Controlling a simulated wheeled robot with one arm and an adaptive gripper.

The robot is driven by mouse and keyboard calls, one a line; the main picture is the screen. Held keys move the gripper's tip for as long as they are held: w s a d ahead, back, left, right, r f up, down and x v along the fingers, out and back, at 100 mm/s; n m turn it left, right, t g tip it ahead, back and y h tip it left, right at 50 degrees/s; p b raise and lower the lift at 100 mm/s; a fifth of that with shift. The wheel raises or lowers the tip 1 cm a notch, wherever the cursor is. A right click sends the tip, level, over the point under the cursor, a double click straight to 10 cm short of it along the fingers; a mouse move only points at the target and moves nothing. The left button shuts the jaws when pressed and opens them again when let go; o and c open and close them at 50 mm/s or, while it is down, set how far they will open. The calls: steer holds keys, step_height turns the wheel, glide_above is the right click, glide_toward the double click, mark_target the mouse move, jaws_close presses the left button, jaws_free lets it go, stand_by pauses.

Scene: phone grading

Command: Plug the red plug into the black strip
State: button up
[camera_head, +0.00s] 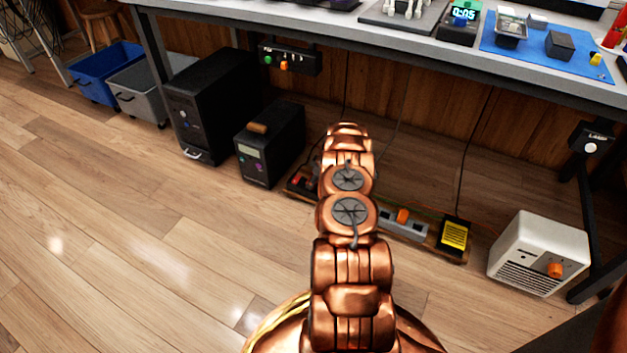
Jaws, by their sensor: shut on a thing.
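My copper arm reaches forward over the middle of the camera_head view. My gripper is hidden behind the arm's links, so neither its fingers nor what they hold can be seen. A dark strip (303,188) shows just left of the arm on the floor, mostly covered by it. A small red piece (296,180) shows at its left end; I cannot tell whether it is the red plug or a switch. No other red plug is clearly visible.
A grey strip (418,229) with an orange plug (402,215) and a yellow-labelled adapter (454,236) lies right of the arm. A white heater (541,248), a black box (270,146) and a computer tower (208,105) flank it. The workbench (412,48) overhangs. Left floor is clear.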

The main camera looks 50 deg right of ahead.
steer(key=shift+f, duration=0.2)
steer(key=o, duration=1.3)
steer(key=shift+r, duration=0.15)
steer(key=shift+v, duration=5.95)
